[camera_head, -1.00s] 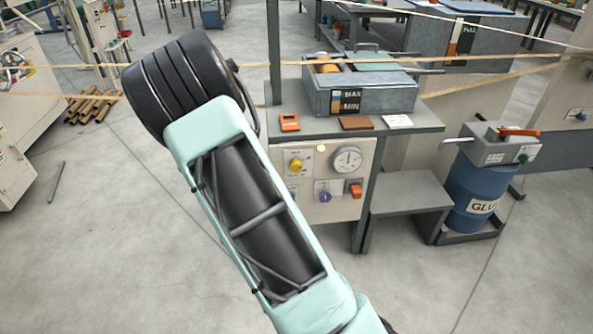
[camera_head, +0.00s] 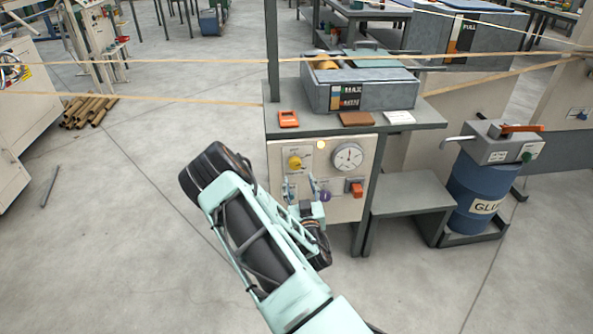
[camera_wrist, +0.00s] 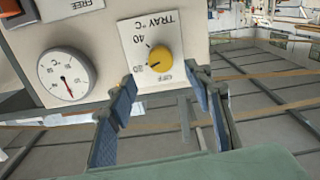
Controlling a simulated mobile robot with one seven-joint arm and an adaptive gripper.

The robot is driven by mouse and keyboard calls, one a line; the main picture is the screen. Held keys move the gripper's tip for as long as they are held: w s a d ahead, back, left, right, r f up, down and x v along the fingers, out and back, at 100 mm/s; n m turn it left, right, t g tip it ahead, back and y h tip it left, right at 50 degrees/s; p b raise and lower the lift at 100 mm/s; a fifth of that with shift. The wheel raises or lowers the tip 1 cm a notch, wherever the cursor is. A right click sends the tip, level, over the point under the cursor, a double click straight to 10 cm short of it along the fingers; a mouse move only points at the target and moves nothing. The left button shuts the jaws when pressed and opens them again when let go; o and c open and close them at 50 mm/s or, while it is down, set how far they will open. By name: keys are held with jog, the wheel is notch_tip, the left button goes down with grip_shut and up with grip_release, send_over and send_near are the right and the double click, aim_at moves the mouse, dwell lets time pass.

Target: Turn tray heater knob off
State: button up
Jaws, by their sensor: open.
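The tray heater knob (camera_head: 295,161) is yellow, on a pale plate at the upper left of the control panel's front. In the wrist view the knob (camera_wrist: 160,58) appears upside down, with its plate reading TRAY °C, 40, 20 and OFF. Its exact setting is hard to tell. My gripper (camera_head: 305,188) is in front of the panel, just below the knob in the head view. In the wrist view my gripper (camera_wrist: 161,80) is open, its blue-padded fingers spread to either side of the knob's lower edge. Nothing is between the fingers, and the knob does not look gripped.
A round dial gauge (camera_head: 347,157) sits right of the knob, with a purple knob (camera_head: 325,196) and a red-orange switch (camera_head: 355,188) below. A grey shelf (camera_head: 410,192) and blue glue drum (camera_head: 474,190) stand to the right. Tan strips cross above the table.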

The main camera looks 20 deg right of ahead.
aim_at(296, 166)
jog(key=b+x, duration=0.1)
jog(key=x, duration=0.6)
jog(key=shift+w+d+f, duration=0.1)
jog(key=shift+w, duration=0.25)
jog(key=shift+c, duration=0.3)
jog(key=c, duration=1.1)
